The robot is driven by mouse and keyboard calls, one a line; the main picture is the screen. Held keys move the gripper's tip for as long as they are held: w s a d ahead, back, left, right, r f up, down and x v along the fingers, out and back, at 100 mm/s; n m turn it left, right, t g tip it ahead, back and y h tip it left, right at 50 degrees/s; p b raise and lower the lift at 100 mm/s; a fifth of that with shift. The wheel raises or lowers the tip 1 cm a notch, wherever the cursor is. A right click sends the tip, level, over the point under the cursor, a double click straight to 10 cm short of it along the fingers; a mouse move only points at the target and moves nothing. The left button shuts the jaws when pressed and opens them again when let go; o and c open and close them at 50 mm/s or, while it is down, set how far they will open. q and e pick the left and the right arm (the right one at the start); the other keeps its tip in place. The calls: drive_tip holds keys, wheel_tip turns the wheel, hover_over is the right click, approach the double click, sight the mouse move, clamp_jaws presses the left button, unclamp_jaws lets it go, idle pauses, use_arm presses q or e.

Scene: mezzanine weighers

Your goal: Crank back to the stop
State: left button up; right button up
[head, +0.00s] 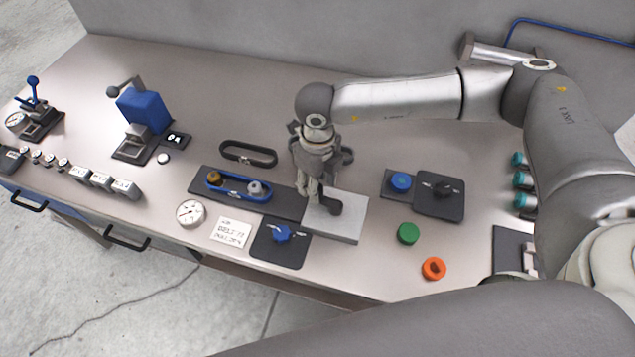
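The part of the handle behind the fingers is hidden. A blue belt unit (238,188) with a brass and a silver pulley lies on a dark plate left of the gripper. My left gripper is not in view.
A loose black belt (248,153) lies behind the belt unit. A gauge (191,213), a placard (232,233) and a blue-knobbed switch (282,234) are in front. Green (408,233) and orange (434,268) buttons stand right. A blue press (145,110) stands left.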

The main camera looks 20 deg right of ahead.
sight(327, 199)
drive_tip(key=shift+w+f+p, duration=0.1)
drive_tip(key=shift+f+p, duration=0.2)
drive_tip(key=shift+f, duration=1.35)
drive_tip(key=shift+w, duration=0.1)
drive_tip(key=shift+c, duration=1.3)
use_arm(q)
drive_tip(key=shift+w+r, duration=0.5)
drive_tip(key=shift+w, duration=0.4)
use_arm(e)
clamp_jaws()
